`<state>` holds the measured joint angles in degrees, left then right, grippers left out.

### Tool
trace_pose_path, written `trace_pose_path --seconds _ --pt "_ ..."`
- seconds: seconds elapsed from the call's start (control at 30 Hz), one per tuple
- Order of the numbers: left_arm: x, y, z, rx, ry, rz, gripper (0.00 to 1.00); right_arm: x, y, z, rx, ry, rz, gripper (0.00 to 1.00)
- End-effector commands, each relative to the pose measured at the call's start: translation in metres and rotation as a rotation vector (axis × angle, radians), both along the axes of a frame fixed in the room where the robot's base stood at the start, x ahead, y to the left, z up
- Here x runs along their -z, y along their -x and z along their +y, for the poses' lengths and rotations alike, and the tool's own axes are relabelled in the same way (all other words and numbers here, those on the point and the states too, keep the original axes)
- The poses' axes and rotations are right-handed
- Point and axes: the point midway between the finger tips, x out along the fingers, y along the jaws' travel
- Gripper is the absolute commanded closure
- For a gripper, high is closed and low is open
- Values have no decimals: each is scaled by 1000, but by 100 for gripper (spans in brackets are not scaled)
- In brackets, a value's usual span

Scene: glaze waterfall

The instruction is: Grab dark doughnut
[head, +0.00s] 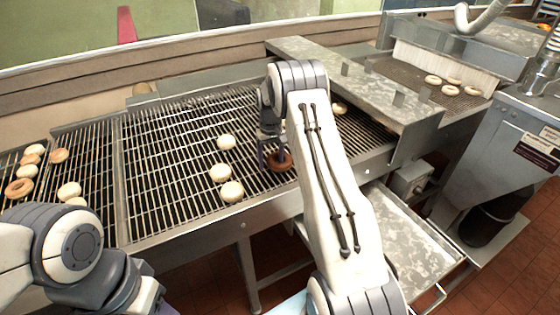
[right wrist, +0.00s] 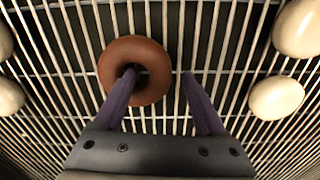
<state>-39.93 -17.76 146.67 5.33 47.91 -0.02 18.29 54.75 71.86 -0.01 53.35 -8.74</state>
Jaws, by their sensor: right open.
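The dark doughnut (head: 280,161) lies on the wire conveyor rack, under my right gripper (head: 268,158). In the right wrist view the dark doughnut (right wrist: 112,62) is brown with a hole. My right gripper (right wrist: 158,78) is open there; its left fingertip is at the doughnut's hole and its right fingertip is outside the ring, over the bars. I cannot tell how deep the fingertip sits. My left arm shows at the lower left of the head view, but its fingers are not visible.
Several pale doughnuts, one of them (head: 232,191), lie on the wire rack (head: 165,150) left of my right gripper. Brown and pale ones lie at the far left. A metal bridge (head: 350,80) crosses the conveyor to the right. A metal tray (head: 410,240) sits below it.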

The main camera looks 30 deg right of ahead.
Motion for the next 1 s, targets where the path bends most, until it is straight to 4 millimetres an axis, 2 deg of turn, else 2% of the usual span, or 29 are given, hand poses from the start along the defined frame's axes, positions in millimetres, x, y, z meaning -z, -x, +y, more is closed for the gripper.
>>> trace_pose_path --seconds 0.1,0.13,0.27,0.3,0.33,0.73,0.87,1.0 --pt "0 0 0 0 0 0 50 0 0 0 0 0 0 27" --pt "0 0 0 0 0 0 50 0 0 0 0 0 0 30" --pt "0 0 0 0 0 0 50 0 0 0 0 0 0 80" --pt "0 0 0 0 0 0 50 0 0 0 0 0 0 95" --pt "0 0 0 0 0 0 50 0 0 0 0 0 0 100" --pt "3 0 0 0 0 0 50 -6 0 0 0 0 -1 100" --pt "7 0 0 0 0 0 50 -19 -1 -1 0 2 -4 100" --pt "14 0 0 0 0 0 50 -44 1 -4 2 2 -5 100"
